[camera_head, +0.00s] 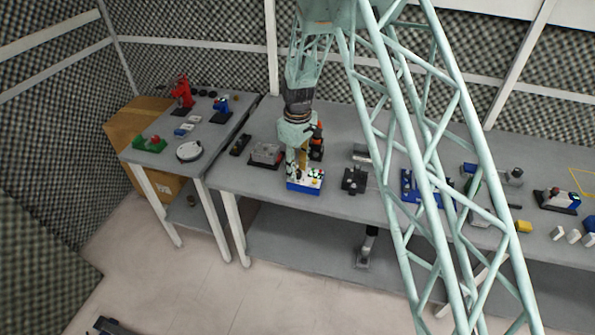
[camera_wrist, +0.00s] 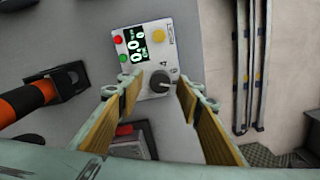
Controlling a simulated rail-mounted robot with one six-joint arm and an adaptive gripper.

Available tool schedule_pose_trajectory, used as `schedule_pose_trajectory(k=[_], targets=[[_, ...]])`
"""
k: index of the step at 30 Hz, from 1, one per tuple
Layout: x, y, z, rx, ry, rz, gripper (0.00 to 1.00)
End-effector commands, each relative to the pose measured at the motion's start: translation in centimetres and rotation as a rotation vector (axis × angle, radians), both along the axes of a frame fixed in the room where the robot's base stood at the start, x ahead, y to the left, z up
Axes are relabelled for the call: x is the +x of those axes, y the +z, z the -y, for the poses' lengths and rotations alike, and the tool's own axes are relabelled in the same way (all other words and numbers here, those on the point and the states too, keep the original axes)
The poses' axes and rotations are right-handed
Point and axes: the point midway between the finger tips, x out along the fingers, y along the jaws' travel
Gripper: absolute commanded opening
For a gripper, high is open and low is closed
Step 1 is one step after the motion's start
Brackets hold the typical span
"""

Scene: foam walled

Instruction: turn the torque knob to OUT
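The torque knob (camera_wrist: 160,81) is a dark round knob on the white top of a small control box (camera_wrist: 152,45). The box has a black display, red, green and yellow buttons, and marks beside the knob too small to read. In the head view the box (camera_head: 311,185) shows blue sides and stands at the bench's front edge. My gripper (camera_wrist: 158,92) is open, with one yellow-padded finger on each side of the knob and gaps between. In the head view my gripper (camera_head: 298,160) is above the box and hides part of its top. The knob's setting cannot be told.
An orange-and-black tool (camera_wrist: 28,100) stands close to the box. A grey-and-red device (camera_head: 267,154) is left of it and a black fixture (camera_head: 354,180) right of it. The bench (camera_head: 235,178) has bare room at its front left.

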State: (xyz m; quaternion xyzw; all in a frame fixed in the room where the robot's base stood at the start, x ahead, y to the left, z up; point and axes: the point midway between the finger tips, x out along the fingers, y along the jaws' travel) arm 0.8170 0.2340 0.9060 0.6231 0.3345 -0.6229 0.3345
Motion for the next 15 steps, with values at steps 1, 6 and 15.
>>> schedule_pose_trajectory(k=[1,6,15], targets=[[-0.02,-0.26,0.01,0.0,0.0,0.0,0.33],[-0.03,-0.7,0.01,0.0,0.0,-0.001,0.33],[-0.03,-0.73,0.01,0.0,0.0,0.0,0.31]])
